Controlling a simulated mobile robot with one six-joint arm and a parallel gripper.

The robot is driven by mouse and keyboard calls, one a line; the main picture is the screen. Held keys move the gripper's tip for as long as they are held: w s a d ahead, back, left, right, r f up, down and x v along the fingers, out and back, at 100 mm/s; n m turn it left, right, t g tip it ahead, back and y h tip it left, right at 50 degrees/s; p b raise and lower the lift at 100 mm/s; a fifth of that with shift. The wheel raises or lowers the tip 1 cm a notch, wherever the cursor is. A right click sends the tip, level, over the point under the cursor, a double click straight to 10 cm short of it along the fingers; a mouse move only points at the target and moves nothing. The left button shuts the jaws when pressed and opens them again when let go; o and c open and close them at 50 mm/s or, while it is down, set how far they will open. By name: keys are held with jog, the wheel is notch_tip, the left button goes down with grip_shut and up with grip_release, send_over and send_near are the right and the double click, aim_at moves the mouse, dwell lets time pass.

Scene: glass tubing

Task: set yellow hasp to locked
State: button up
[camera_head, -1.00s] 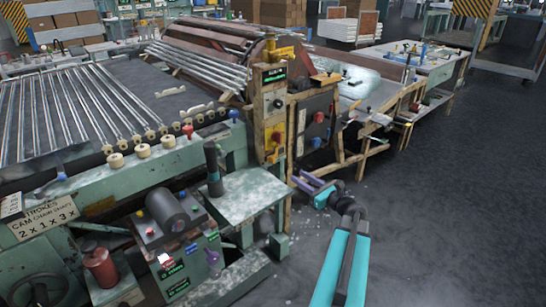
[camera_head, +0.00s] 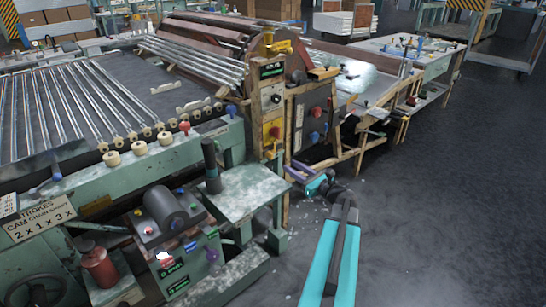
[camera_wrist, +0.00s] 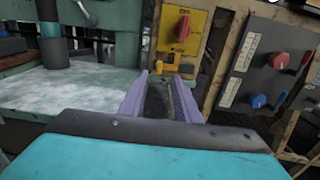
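A small yellow piece (camera_wrist: 158,62), which looks like the yellow hasp, shows in the wrist view at the lower edge of a yellow panel (camera_wrist: 182,32) with a red knob. I cannot tell its exact position setting. In the head view the yellow panel (camera_head: 271,132) is on the machine's wooden post; the small piece is not clear there. My gripper (camera_wrist: 160,79) has two purple fingers, apart with nothing seen between them. The small piece appears just beyond the fingertips, apparently apart from them. In the head view my gripper (camera_head: 299,172) is in front of and below the panel.
A green side table (camera_head: 240,192) stands left of my gripper. A grey panel (camera_wrist: 268,68) with red and blue knobs is to the right, beside wooden framing. A control box (camera_head: 175,235) stands lower left. The floor (camera_head: 450,200) at right is open.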

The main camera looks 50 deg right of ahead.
aim_at(272, 154)
jog(key=w, duration=1.1)
jog(key=shift+w+d, duration=0.4)
grip_shut()
